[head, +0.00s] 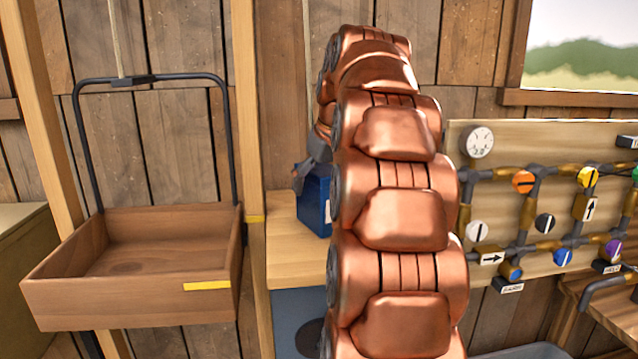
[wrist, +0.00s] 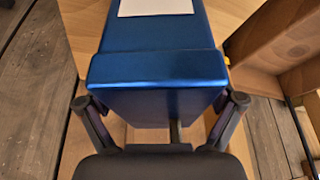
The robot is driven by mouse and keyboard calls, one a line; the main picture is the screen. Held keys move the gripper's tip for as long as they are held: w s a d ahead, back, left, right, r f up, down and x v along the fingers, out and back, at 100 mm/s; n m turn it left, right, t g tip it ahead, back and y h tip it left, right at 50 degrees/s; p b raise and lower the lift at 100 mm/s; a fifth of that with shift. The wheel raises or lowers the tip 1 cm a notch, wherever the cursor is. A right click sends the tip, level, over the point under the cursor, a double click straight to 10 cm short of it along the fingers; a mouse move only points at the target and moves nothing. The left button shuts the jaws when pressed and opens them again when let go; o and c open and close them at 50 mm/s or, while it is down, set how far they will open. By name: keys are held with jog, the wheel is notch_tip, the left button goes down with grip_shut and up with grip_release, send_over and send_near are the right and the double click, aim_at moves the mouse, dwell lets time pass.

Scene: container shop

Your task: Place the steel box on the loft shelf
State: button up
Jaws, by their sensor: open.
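A blue metallic box (head: 314,203), which seems to be the steel box, stands on a light wooden counter, partly hidden behind my arm. In the wrist view the blue box (wrist: 155,68) fills the upper middle, with a white label on its top. My gripper (wrist: 160,104) is open, with one finger on each side of the box's near end; I cannot tell whether they touch it. In the head view my gripper (head: 306,172) is at the box's top, mostly hidden by my arm. No shelf is clearly identifiable as the loft shelf.
A wooden tray (head: 130,305) with a dark metal handle hangs from a rope at left; its visible inside is empty. A wooden post (head: 247,130) stands between tray and counter (head: 293,250). A board with pipes and valves (head: 550,200) is at right.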

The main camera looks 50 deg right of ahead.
aim_at(322, 169)
jog(key=shift+r, duration=0.3)
jog(key=shift+v, duration=2.35)
jog(key=p+v, duration=0.1)
jog(key=v, duration=0.1)
jog(key=shift+s+r+p, duration=0.15)
jog(key=shift+r+p, duration=0.15)
jog(key=shift+f, duration=0.1)
